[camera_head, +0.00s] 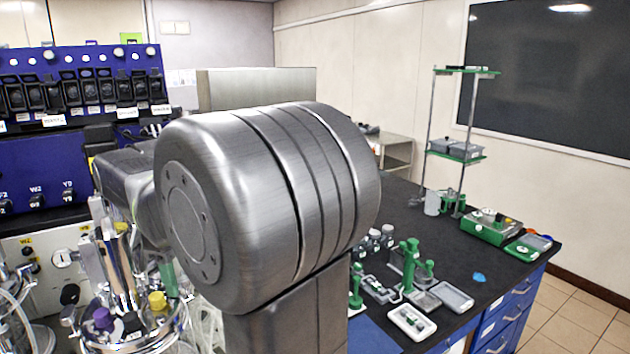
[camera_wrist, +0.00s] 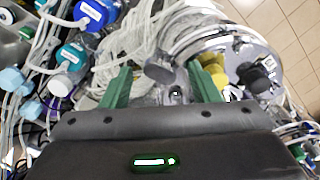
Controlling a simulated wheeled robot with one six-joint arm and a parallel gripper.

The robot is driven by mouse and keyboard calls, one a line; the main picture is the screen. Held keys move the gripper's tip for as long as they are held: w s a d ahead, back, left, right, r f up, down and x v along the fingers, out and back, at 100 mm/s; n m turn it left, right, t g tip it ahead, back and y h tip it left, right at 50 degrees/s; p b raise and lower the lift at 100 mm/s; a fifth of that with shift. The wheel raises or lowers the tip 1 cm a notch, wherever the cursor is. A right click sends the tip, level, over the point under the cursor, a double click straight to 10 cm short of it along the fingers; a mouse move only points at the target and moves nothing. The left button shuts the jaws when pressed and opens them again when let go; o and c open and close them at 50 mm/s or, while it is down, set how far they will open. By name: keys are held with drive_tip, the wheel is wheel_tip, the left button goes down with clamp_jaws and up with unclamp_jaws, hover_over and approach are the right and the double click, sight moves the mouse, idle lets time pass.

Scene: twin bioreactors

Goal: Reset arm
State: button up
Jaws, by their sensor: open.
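My arm fills the middle of the head view as a large grey metal joint. My gripper shows in the wrist view (camera_wrist: 160,88) with its two green fingers apart and nothing seen between them but the vessel fittings beyond. In the head view only a green bit of the gripper (camera_head: 168,278) shows beside the arm, over the bioreactor (camera_head: 135,335). In the wrist view the bioreactor's metal lid (camera_wrist: 225,45) lies just past the fingers, with a yellow cap (camera_wrist: 213,66) close to the right finger. Whether a finger touches anything cannot be told.
Blue pump racks (camera_head: 50,165) stand at the left. A black bench (camera_head: 405,215) with green-and-grey tools and a tall shelf stand (camera_head: 458,155) is at the right. White tubing (camera_wrist: 135,45) and blue-capped bottles (camera_wrist: 90,14) crowd the wrist view. Tiled floor (camera_head: 570,315) is clear at far right.

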drive_tip(key=n, duration=0.4)
drive_tip(key=shift+n+b, duration=0.3)
drive_tip(key=shift+b, duration=0.1)
drive_tip(key=shift+n+b, duration=0.75)
drive_tip(key=shift+n, duration=1.35)
drive_tip(key=shift+d, duration=0.1)
